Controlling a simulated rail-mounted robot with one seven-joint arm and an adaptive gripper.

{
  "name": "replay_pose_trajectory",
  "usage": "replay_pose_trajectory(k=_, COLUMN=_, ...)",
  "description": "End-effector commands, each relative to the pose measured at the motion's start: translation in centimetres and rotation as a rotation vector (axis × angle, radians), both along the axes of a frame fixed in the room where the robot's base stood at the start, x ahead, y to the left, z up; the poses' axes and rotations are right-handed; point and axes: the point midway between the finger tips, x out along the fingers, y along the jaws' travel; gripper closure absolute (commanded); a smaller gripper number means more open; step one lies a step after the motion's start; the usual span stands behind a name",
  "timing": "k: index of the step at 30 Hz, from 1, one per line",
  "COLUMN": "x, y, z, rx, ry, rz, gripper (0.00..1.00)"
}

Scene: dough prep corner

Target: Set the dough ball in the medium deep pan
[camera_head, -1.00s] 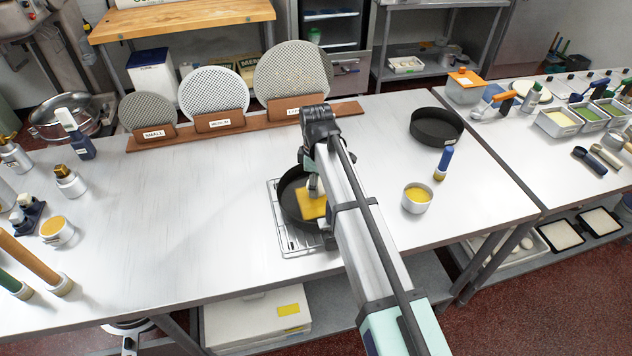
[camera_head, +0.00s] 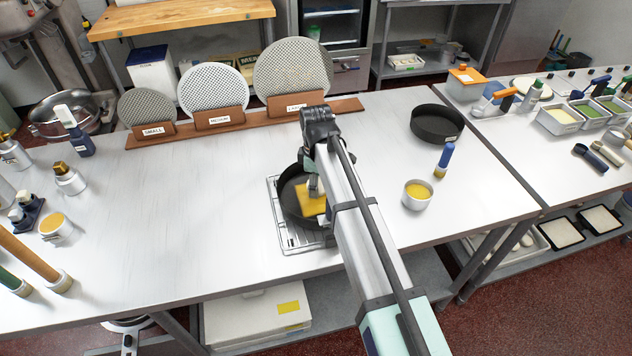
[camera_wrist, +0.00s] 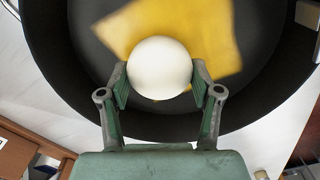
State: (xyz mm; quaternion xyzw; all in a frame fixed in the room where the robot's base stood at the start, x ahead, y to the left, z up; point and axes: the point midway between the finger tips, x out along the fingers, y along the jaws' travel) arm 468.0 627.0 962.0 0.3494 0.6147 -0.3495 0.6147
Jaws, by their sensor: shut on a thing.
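The pale, round dough ball (camera_wrist: 160,68) is between the two fingers of my gripper (camera_wrist: 160,78), which is shut on it. In the wrist view they are over the inside of a dark round pan (camera_wrist: 75,70). A yellow patch lies on the pan's floor behind the ball. I cannot tell whether the ball touches the floor. In the head view this pan (camera_head: 291,190) sits on a wire rack, with my gripper (camera_head: 314,190) over it and my arm hiding its right side. Another dark pan (camera_head: 437,125) stands empty at the back right. I cannot read either pan's size.
A wooden stand (camera_head: 235,122) holds perforated discs labelled by size behind the pan. Shakers and other tools stand at the left. The table's left middle is clear.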

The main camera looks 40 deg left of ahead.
Motion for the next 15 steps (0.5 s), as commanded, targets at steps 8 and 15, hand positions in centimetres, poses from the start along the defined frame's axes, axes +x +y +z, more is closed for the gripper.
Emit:
replay_pose_trajectory(k=8, x=0.0, y=0.0, z=-0.25, rx=0.0, ry=0.0, rz=0.0, gripper=0.74)
replay_pose_trajectory(k=15, x=0.0, y=0.0, z=-0.24, rx=0.0, ry=0.0, rz=0.0, gripper=0.07)
